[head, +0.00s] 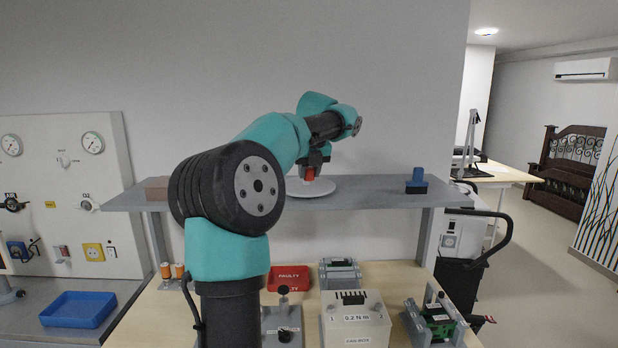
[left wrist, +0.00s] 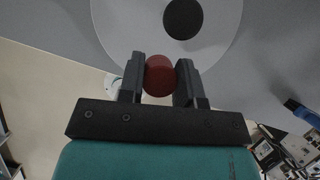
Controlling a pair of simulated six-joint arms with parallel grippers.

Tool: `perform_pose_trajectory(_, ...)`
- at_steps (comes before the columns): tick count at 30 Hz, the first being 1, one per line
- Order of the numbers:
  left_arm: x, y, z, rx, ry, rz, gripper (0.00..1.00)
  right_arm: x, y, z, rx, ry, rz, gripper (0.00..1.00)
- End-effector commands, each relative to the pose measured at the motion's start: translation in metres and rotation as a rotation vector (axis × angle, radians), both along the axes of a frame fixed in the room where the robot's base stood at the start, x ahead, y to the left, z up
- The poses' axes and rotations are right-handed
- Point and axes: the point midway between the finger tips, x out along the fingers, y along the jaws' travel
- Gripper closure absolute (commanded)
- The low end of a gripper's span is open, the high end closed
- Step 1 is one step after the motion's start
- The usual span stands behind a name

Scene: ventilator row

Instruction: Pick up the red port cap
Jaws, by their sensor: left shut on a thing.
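The red port cap (head: 310,174) is at the tip of my left gripper (head: 314,165), just above a white round dish (head: 322,189) on the grey shelf. In the left wrist view the cap (left wrist: 159,76) sits between the two dark fingers of the left gripper (left wrist: 160,80), which are shut on it. The dish (left wrist: 222,45), with a dark round spot in its middle, lies beyond the cap in that view. I cannot tell whether the cap touches the dish. My right gripper is not in view.
The grey shelf (head: 385,188) carries a blue and black block (head: 416,182) at right and a brownish block (head: 157,188) at left. Below, the bench holds a red FAULTY tray (head: 290,278), a grey box (head: 355,322) and a green-board fixture (head: 436,321).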

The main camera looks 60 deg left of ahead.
Motion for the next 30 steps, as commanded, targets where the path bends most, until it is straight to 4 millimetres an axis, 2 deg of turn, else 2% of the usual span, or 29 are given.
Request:
perform_pose_trajectory(8, -0.009, -0.017, 0.006, 0.000, -0.001, -0.002, 0.90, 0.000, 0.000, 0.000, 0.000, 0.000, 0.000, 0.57)
perform_pose_trajectory(14, -0.021, -0.039, 0.009, 0.000, -0.002, -0.003, 0.90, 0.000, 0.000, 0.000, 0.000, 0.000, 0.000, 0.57)
perform_pose_trajectory(24, -0.055, -0.105, 0.015, 0.000, -0.003, -0.006, 0.90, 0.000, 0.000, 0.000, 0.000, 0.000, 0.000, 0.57)
perform_pose_trajectory(30, -0.069, -0.132, 0.018, 0.000, -0.002, -0.003, 0.90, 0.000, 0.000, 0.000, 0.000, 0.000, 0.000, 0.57)
